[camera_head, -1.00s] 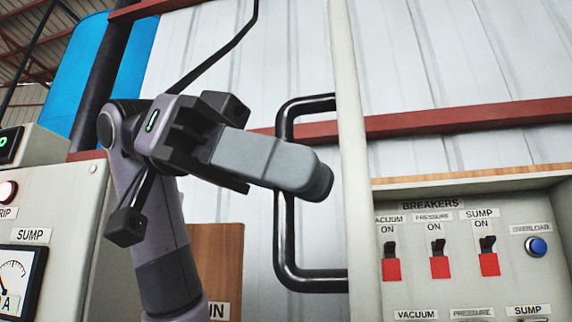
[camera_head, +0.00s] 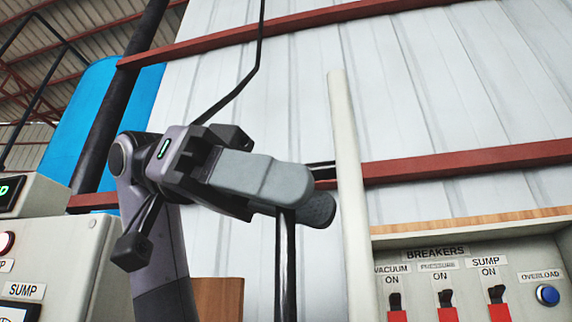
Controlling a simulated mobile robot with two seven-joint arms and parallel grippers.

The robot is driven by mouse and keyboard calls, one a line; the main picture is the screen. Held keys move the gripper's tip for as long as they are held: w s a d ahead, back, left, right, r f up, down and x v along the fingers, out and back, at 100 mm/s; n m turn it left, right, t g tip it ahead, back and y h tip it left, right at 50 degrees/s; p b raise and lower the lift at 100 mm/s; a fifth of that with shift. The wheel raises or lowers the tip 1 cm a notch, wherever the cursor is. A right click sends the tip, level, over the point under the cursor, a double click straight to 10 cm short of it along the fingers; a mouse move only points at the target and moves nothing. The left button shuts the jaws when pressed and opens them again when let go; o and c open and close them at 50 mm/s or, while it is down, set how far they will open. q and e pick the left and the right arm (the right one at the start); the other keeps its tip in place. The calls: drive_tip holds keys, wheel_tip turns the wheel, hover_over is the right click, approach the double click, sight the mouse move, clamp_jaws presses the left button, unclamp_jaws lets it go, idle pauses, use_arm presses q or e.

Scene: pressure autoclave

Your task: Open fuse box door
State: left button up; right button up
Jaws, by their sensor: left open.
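The fuse box door (camera_head: 352,215) stands swung out and is seen edge-on as a tall pale panel. Its black bar handle (camera_head: 285,265) sticks out to the left of it. The breaker panel (camera_head: 480,258) inside the box is exposed to the right. My left gripper (camera_head: 318,207) is open, with its grey fingers pointing right, over the upper part of the handle and left of the door. It hides the handle's upper corner. I cannot tell whether the fingers touch the handle or door. My right gripper is not in view.
Breaker switches with red bases (camera_head: 447,306) and a blue overload button (camera_head: 547,295) sit in the box. A grey control cabinet (camera_head: 70,250) with a SUMP label stands at left. Behind are a corrugated wall, red beams (camera_head: 455,165) and a dark pipe.

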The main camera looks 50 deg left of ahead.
use_arm(q)
wheel_tip(320, 180, up, 11)
drive_tip(key=p, duration=0.2)
drive_tip(key=shift+r+p, duration=0.2)
drive_tip(key=shift+p, duration=0.2)
drive_tip(key=shift+r, duration=2.65)
